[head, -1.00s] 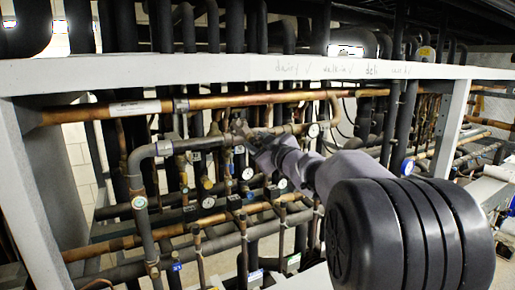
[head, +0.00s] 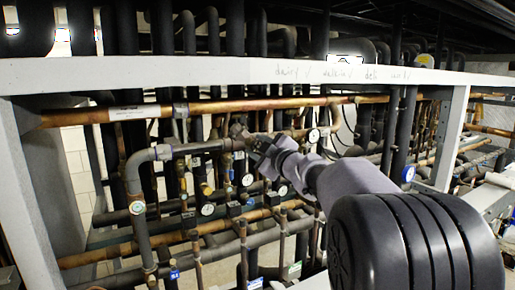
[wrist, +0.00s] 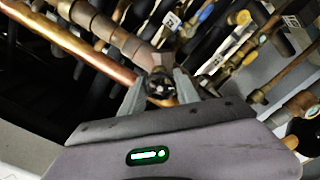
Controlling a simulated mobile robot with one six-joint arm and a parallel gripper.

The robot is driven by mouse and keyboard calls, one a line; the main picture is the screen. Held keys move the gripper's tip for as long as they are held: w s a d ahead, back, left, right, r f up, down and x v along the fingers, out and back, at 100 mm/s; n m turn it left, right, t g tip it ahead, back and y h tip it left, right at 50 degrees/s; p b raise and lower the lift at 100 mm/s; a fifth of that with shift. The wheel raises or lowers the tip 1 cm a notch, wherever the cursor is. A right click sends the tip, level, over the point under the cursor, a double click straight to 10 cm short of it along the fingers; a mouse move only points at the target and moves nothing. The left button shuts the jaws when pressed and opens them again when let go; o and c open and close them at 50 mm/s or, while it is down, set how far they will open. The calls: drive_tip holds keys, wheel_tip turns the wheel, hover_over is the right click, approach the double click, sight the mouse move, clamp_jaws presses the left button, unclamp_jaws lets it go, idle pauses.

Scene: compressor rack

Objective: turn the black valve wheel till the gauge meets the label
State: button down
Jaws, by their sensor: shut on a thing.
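My gripper (wrist: 160,92) is shut on the small dark, round valve wheel (wrist: 160,86), which sits between its two grey fingers in the wrist view. In the head view my gripper (head: 243,134) reaches into the rack's pipework, and the wheel is too small and covered to make out. Several small round white gauges show there, one below the gripper (head: 247,180), one to its right (head: 313,135) and one lower left (head: 208,209). Their needles are too small to read. I cannot tell which gauge or label belongs to this wheel.
A white frame beam (head: 230,72) with handwriting crosses above the arm. A copper pipe (head: 215,106) with a white label (head: 134,112) runs behind. Dark insulated and bare pipes crowd the gripper, including a copper pipe (wrist: 65,40) at upper left in the wrist view.

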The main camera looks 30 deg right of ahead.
drive_tip(key=c, duration=0.9)
unclamp_jaws()
drive_tip(key=s+b, duration=0.2)
drive_tip(key=s, duration=1.5)
drive_tip(key=shift+s+d, duration=0.2)
drive_tip(key=shift+d, duration=0.1)
